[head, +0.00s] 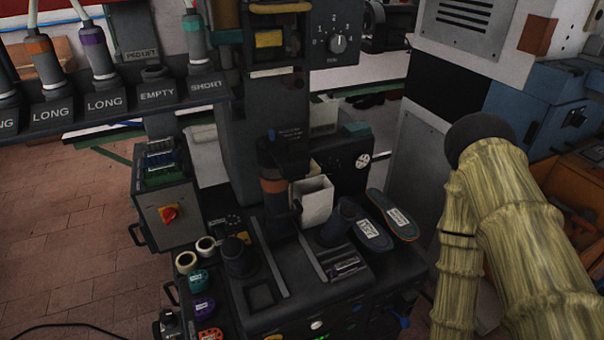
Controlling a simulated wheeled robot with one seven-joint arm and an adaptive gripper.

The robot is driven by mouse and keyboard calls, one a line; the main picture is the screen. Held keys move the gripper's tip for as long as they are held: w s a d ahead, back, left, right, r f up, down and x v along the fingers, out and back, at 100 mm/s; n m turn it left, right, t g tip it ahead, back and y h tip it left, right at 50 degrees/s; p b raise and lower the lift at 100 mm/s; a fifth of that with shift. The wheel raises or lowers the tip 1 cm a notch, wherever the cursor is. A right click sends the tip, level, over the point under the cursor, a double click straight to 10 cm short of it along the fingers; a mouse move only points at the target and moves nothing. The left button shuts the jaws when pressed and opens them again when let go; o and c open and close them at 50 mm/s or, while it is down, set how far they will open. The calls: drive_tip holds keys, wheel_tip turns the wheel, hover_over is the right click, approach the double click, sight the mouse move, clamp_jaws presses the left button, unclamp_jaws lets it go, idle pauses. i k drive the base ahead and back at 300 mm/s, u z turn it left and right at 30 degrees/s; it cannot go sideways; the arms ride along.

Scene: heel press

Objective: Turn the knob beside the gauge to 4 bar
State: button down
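A dark round knob (338,44) sits on the dark upper panel of the press at the top middle, with a white numbered scale around it. A 4 appears on the scale; the small lettering below is hard to read. The knob's setting is too small to read surely. A small round black-and-white dial (362,160) is on the dark box lower down, behind the shoe soles. I cannot tell whether it is the gauge, or which knob is beside it. My arm shows at the right in a yellowish, bark-like cover; my gripper is not in view.
A rack (107,104) with labelled slots stands at the upper left. A control box with a red switch (168,213) is at the left. Brick-tiled floor is free at the left.

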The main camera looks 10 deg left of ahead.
sight(330, 171)
drive_tip(key=k, duration=0.55)
drive_tip(key=z, duration=0.65)
drive_tip(key=i, duration=1.15)
drive_tip(key=u, duration=0.55)
